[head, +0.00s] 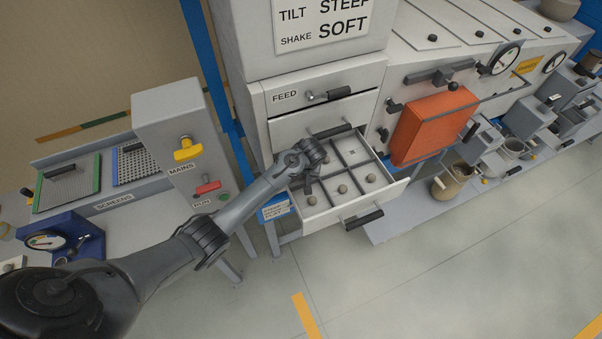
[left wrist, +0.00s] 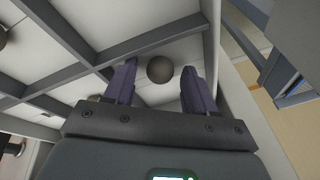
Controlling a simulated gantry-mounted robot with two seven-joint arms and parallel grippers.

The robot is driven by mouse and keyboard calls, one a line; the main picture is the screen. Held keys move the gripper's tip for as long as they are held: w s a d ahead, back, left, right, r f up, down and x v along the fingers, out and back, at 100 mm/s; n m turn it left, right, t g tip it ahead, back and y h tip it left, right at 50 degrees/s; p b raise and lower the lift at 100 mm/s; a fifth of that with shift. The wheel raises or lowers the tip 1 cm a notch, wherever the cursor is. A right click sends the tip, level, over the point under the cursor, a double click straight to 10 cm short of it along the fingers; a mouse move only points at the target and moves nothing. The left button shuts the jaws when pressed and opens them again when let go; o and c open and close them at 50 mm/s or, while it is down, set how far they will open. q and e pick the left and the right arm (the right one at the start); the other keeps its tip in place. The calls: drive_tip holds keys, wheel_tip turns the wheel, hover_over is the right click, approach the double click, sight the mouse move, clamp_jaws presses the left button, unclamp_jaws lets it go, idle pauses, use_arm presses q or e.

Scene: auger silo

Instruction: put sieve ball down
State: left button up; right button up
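The open drawer (head: 384,206) is a white tray split by dark dividers into compartments. Several small brown-grey sieve balls lie in it, one here (head: 343,189) and another to its right (head: 371,178). My left gripper (head: 309,186) reaches down into the drawer's left front part. In the left wrist view my left gripper (left wrist: 160,75) is open, with a dark round sieve ball (left wrist: 160,69) between its fingers and a visible gap on each side. The ball appears to be in a compartment beside the drawer wall. My right gripper is not in view.
The FEED cabinet (head: 300,90) rises behind the drawer, with an orange box (head: 435,125) to its right. The drawer's dark front handle (head: 363,219) sticks out. Floor in front is clear.

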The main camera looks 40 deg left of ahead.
use_arm(q)
drive_tip(key=shift+r, duration=0.1)
drive_tip(key=b+v, duration=0.1)
drive_tip(key=v, duration=1.1)
drive_tip(key=shift+r, duration=0.1)
